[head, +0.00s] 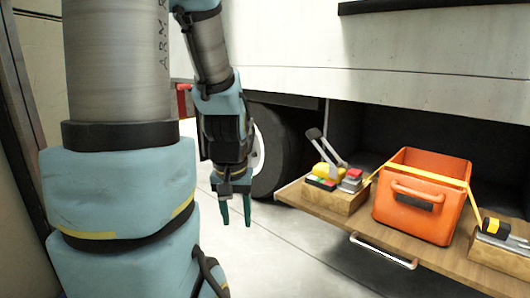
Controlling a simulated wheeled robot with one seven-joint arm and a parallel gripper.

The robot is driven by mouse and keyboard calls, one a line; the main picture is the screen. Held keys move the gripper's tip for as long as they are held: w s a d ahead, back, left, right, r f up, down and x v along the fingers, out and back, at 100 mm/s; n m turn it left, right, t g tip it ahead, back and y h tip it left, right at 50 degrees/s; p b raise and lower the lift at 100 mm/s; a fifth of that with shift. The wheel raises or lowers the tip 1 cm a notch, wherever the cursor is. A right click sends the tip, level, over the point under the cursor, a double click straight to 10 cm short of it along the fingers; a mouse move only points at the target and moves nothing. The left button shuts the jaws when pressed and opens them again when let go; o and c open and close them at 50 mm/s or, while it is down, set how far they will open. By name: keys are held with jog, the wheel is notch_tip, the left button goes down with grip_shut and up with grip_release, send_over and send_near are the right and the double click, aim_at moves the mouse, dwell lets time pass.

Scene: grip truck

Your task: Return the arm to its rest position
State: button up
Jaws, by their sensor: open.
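My arm comes down from the top of the head view, with large grey and blue links at the left. My gripper (236,212) hangs pointing down in front of the truck's wheel, left of the pulled-out wooden drawer. Its two dark green fingers are apart, with nothing seen between them. It is clear of the drawer and touches nothing that I can see.
The wooden drawer (345,233) sticks out from the truck (420,45). On it stand an orange crate (410,215) with a yellow strap and two wooden boxes of tools (335,195) (500,255). A wheel (285,145) is behind my gripper. The pale floor (265,265) below is clear.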

notch_tip(320, 180, up, 38)
jog(key=p, duration=3.7)
jog(key=shift+s+a+p, duration=0.15)
jog(key=shift+s+p, duration=0.15)
jog(key=shift+s, duration=0.05)
